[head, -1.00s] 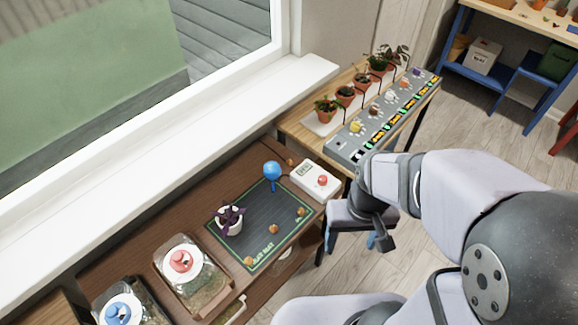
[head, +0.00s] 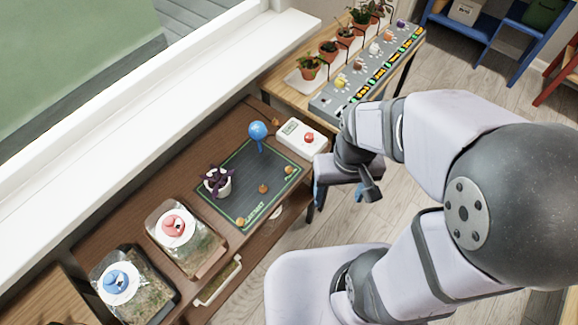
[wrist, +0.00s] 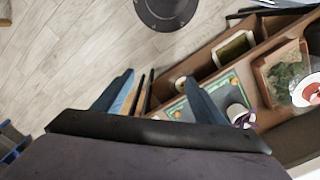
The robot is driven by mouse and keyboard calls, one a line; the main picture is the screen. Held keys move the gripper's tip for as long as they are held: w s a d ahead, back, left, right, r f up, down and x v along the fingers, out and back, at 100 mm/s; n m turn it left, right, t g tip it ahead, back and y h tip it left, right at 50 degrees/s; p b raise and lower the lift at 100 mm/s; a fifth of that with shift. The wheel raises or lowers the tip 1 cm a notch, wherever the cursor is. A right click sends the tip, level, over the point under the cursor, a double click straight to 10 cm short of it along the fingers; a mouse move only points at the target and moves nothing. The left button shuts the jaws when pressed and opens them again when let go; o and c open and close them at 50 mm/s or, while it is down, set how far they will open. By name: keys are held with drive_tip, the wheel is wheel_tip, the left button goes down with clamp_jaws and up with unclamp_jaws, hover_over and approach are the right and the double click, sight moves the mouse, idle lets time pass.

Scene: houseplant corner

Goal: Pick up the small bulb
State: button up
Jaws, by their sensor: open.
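Several small orange-brown bulbs show in the head view. One lies near the middle of the dark green-edged mat (head: 232,190), a bulb (head: 263,188). Another bulb (head: 289,170) is near its right edge, and a third bulb (head: 241,222) is at its front edge. A similar brown lump (head: 275,121) lies behind the mat. I cannot tell which is smallest. My gripper (head: 340,192) is right of the mat, out past the bench edge, apart from all bulbs. In the wrist view my gripper (wrist: 158,95) has its blue fingers spread, with nothing between them.
A purple plant in a white pot (head: 220,187), a blue round-headed object (head: 257,131) and a white box with a red button (head: 301,138) stand by the mat. Two lidded terrariums, with a red knob (head: 173,224) and a blue knob (head: 115,281), stand at left. Potted seedlings (head: 328,49) are behind.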

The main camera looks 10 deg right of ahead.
idle(0.3)
drive_tip(key=c, duration=0.6)
drive_tip(key=m+t+h+b, duration=0.35)
drive_tip(key=m+b, duration=0.45)
drive_tip(key=m, duration=0.3)
approach(239, 221)
drive_tip(key=shift+g, duration=0.45)
drive_tip(key=shift+w+p+x, duration=0.2)
drive_tip(key=shift+p+x, duration=0.35)
drive_tip(key=shift+x, duration=1.6)
drive_tip(key=shift+w+p+x, duration=0.2)
drive_tip(key=shift+p+x, duration=0.3)
drive_tip(key=shift+x, duration=1.6)
